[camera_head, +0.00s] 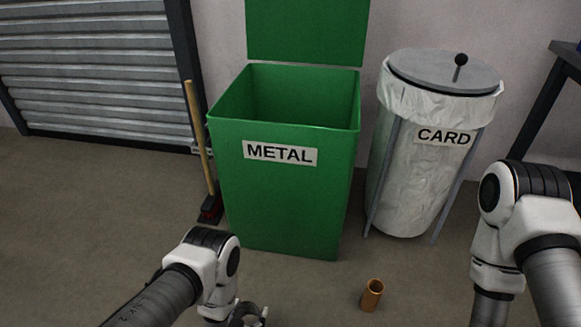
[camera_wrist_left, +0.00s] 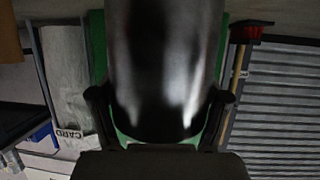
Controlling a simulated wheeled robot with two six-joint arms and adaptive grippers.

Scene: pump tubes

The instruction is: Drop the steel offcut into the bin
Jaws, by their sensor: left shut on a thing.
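The steel offcut (camera_wrist_left: 165,65) is a shiny dark grey cylinder that fills the middle of the left wrist view. My left gripper (camera_wrist_left: 160,110) is shut on it, with one finger on each side. In the head view my left gripper (camera_head: 248,317) is low at the bottom edge, partly cut off, in front of the bin and below its rim. I cannot make out the offcut clearly there. The green bin (camera_head: 275,205) labelled METAL stands upright with its lid (camera_head: 305,30) raised and its top open. My right gripper is out of view below the right arm.
A lidded CARD bin (camera_head: 410,180) with a white bag stands right of the green bin. A broom (camera_head: 200,140) leans left of the green bin, near a roller shutter (camera_head: 90,70). A dark table frame (camera_head: 540,105) is at right.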

